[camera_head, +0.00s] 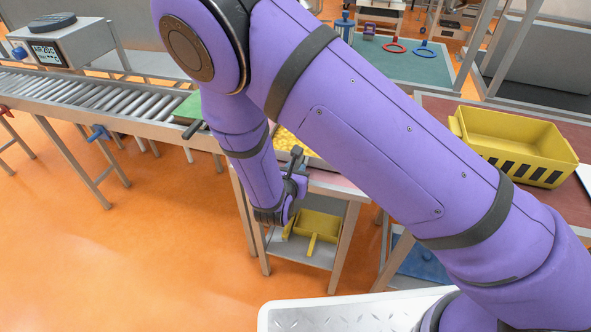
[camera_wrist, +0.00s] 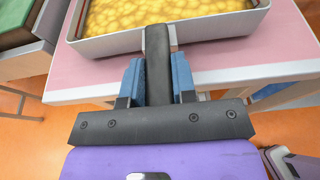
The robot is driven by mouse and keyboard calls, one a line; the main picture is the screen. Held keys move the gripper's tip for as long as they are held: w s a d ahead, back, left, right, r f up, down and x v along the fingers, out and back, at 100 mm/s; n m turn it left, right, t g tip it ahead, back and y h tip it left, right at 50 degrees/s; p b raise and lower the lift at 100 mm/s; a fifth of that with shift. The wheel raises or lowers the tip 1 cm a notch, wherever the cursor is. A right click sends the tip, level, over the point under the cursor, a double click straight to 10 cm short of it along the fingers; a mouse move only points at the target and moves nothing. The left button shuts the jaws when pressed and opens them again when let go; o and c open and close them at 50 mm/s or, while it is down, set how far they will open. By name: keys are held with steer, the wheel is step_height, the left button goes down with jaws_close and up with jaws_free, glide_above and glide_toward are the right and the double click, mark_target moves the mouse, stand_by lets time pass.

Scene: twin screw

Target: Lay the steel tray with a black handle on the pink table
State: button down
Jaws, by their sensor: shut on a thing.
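The steel tray (camera_wrist: 222,27) holds a bumpy yellow filling and has a black handle (camera_wrist: 157,45) pointing toward me in the wrist view. My gripper (camera_wrist: 158,75) has its blue fingers shut on the handle, one on each side. The tray is over the pink table (camera_wrist: 222,58), near its front edge; I cannot tell whether it touches the top. In the head view my arm hides most of the tray and gripper; some yellow filling (camera_head: 290,143) and a strip of the pink table (camera_head: 338,186) show.
A roller conveyor (camera_head: 85,98) with a green-topped item (camera_head: 188,107) runs on the left. A yellow crate (camera_head: 515,150) stands on a table at the right. A yellow object (camera_head: 320,226) lies on the pink table's lower shelf. Orange floor is open at the left front.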

steer(key=shift+f, duration=0.35)
stand_by(0.4)
steer(key=c, duration=0.8)
jaws_free()
steer(key=shift+c, duration=0.2)
steer(key=v, duration=1.1)
steer(key=shift+w+d+r, duration=0.1)
